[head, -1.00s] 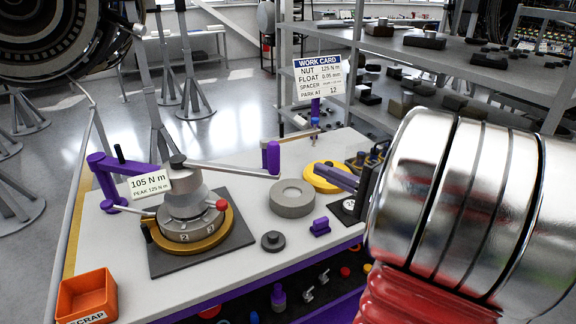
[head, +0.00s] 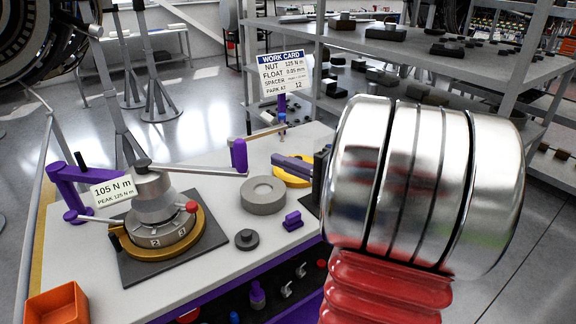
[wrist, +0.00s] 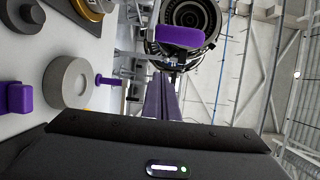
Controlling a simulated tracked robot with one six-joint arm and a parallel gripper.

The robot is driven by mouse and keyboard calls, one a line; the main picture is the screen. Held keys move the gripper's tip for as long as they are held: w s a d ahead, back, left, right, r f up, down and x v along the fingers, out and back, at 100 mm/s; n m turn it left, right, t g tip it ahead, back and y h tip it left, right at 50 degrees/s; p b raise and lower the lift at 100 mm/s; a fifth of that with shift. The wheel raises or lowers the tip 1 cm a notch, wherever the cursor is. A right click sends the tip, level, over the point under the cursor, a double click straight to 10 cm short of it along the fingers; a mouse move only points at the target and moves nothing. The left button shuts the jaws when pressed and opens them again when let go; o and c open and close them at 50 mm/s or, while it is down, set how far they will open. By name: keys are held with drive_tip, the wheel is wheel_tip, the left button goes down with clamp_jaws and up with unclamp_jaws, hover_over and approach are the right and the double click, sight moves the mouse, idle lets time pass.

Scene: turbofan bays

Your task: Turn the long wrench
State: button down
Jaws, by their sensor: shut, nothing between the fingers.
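The long wrench (head: 195,169) is a thin metal bar. It runs right from the top of the grey hub (head: 151,190) to an upright purple handle (head: 239,155). The purple handle also shows in the wrist view (wrist: 180,37), beyond my fingertips. A readout card (head: 113,191) by the hub reads 105 N m, peak 125 N m. My gripper (head: 276,158) is shut and empty, its purple fingers pointing left toward the handle. A gap shows between fingertips and handle in the head view. In the wrist view the shut fingers (wrist: 160,100) point up the picture.
A grey ring (head: 263,195), a small dark knob part (head: 246,239) and a purple block (head: 292,221) lie on the bench. A yellow ring (head: 290,180) is partly hidden by my fingers. An orange scrap bin (head: 57,304) is front left. The work card (head: 284,73) stands behind.

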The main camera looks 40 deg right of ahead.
drive_tip(key=w+a, duration=0.4)
drive_tip(key=shift+w+a, duration=0.35)
idle(0.4)
drive_tip(key=shift+a, duration=0.1)
drive_tip(key=shift+s+a, duration=0.65)
drive_tip(key=shift+a, duration=0.15)
